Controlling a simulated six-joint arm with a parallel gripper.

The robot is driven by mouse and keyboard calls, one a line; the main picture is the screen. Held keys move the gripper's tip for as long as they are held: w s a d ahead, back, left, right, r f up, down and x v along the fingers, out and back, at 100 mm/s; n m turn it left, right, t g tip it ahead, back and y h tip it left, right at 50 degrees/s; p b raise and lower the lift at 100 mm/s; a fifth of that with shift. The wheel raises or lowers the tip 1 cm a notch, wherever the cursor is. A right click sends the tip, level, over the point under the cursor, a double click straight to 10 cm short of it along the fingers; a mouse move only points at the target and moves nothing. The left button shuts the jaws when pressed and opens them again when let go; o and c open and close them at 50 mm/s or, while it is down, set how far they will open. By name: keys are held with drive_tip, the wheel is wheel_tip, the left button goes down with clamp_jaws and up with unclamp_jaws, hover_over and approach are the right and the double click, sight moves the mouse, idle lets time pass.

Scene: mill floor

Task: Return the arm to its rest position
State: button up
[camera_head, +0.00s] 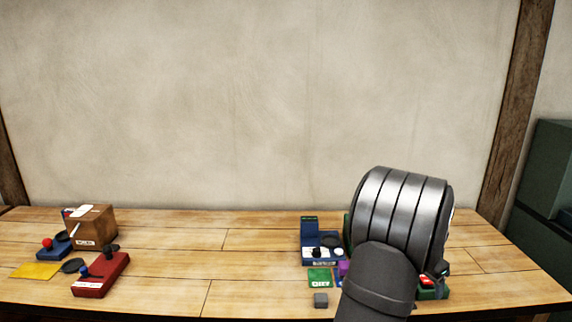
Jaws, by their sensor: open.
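My arm rises from the bottom edge at the right of the head view, and its large ribbed grey link stands in front of the right part of the table (225,265). My gripper does not show; the arm link may hide it, so what lies at its jaws cannot be seen.
At right are a blue box (309,237), green card (319,277), grey cube (321,300) and partly hidden green box (432,294). At left are a brown box (94,226), red box (100,277) and yellow sheet (36,271). The table's middle is clear. A wall stands behind.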

drive_tip(key=s+d+r, duration=0.2)
drive_tip(key=s+r, duration=0.1)
drive_tip(key=s, duration=0.1)
drive_tip(key=w+a, duration=0.1)
drive_tip(key=w, duration=0.3)
drive_tip(key=w+a, duration=0.1)
drive_tip(key=w, duration=0.3)
drive_tip(key=w+a, duration=0.2)
drive_tip(key=w, duration=0.2)
drive_tip(key=shift+w+f, duration=0.2)
drive_tip(key=shift+f, duration=0.1)
drive_tip(key=w+a+f, duration=0.2)
drive_tip(key=w, duration=0.1)
drive_tip(key=w+a+f, duration=0.2)
drive_tip(key=w, duration=0.1)
drive_tip(key=w+a+f, duration=0.2)
drive_tip(key=w+f, duration=0.1)
drive_tip(key=shift+w+a, duration=0.1)
drive_tip(key=shift+a, duration=0.25)
wheel_tip(320, 180, down, 2)
drive_tip(key=shift+f, duration=0.75)
drive_tip(key=shift+o, duration=0.4)
